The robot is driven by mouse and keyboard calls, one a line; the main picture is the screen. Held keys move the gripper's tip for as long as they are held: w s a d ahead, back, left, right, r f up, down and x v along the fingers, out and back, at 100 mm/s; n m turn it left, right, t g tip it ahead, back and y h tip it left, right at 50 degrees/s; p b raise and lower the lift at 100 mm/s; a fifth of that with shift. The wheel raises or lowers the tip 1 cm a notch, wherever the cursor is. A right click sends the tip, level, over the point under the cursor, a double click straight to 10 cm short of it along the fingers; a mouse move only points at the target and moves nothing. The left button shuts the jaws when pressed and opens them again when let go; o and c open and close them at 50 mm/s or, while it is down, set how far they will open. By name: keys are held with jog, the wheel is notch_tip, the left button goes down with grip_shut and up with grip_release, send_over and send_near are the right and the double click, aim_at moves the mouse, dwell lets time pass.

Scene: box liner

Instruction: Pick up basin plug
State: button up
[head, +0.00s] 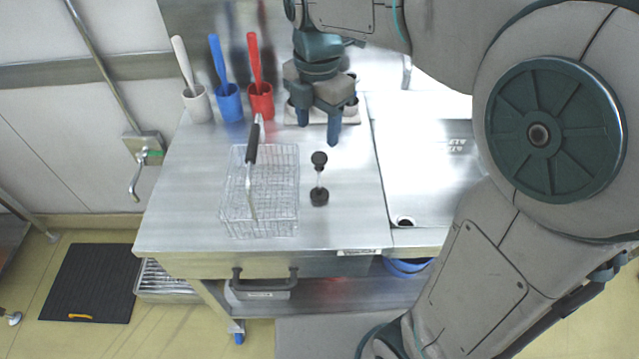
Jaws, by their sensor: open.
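The basin plug (319,197) appears to be the dark piece with a round knob at each end and a thin pale shaft between them. It is on the steel worktop, right of a wire basket. My gripper (318,133) points down above the back of the worktop, behind the plug in the picture. Its two blue-green fingers are apart with nothing between them. The fingers do not touch the plug. The plug is in full view.
A wire basket (235,212) with a dark raised handle stands left of the plug. White, blue (230,108) and red cups with upright handles stand at the back left. A sink basin (425,185) lies to the right. Worktop in front of the plug is clear.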

aim_at(320, 155)
notch_tip(320, 155, down, 9)
jog(key=shift+d+r+p, duration=0.1)
jog(key=shift+d+p, duration=0.05)
jog(key=shift+p, duration=0.25)
grip_shut()
